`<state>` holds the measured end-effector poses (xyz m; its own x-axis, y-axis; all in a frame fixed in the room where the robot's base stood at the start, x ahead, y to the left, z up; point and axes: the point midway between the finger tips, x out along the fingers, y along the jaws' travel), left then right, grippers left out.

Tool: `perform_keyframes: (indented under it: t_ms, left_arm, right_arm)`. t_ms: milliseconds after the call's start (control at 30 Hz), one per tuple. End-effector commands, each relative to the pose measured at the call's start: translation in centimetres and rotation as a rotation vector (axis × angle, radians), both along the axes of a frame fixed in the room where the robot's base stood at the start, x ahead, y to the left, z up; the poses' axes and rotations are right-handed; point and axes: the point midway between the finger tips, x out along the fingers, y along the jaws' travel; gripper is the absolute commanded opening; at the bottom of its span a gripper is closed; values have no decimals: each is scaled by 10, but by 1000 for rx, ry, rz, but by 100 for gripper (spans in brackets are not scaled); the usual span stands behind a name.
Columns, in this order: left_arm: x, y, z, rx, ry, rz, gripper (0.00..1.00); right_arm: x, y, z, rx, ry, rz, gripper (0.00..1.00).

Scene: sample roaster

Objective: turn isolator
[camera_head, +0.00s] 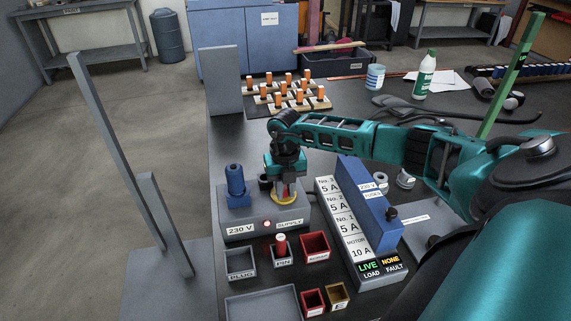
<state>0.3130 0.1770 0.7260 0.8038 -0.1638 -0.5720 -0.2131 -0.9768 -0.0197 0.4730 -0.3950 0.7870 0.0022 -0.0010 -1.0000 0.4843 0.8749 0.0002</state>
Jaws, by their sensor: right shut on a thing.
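The grey supply box (238,221) stands on the dark bench and carries the labels "230 V" and "SUPPLY". A small red light shows on its front. A blue connector (236,182) stands upright on its left part. My right gripper (284,190) points down over the right part of the box. It is shut on what appears to be the isolator knob, whose yellow base (284,198) shows below the jaws. The jaws hide most of the knob, so its angle cannot be read. My left gripper is not in view.
Right of the box stands a fuse panel (352,228) with a blue cover (368,205) and a "LIVE LOAD" and "NONE FAULT" display. Small bins, including a red one (315,246), lie in front. Orange-topped pieces (289,79), a green-capped bottle (425,77) and a grey upright plate (220,80) stand behind.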

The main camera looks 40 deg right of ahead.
Motion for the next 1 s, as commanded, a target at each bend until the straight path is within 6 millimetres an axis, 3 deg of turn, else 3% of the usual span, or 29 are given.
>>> perform_keyframes:
  t_ms: [200, 233, 500, 767, 1000]
  left_arm:
    - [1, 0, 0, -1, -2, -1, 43]
    - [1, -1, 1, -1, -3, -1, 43]
    - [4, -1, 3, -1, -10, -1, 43]
    - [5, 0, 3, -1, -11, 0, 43]
    - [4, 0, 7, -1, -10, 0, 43]
  right_arm:
    - [-3, 2, -4, 2, 8, 4, 0]
    - [-3, 2, -4, 2, 8, 4, 23]
    - [-2, 1, -3, 1, 5, 3, 47]
    - [-1, 0, 2, 0, 2, 2, 47]
    - [0, 0, 39, 0, -2, 3, 47]
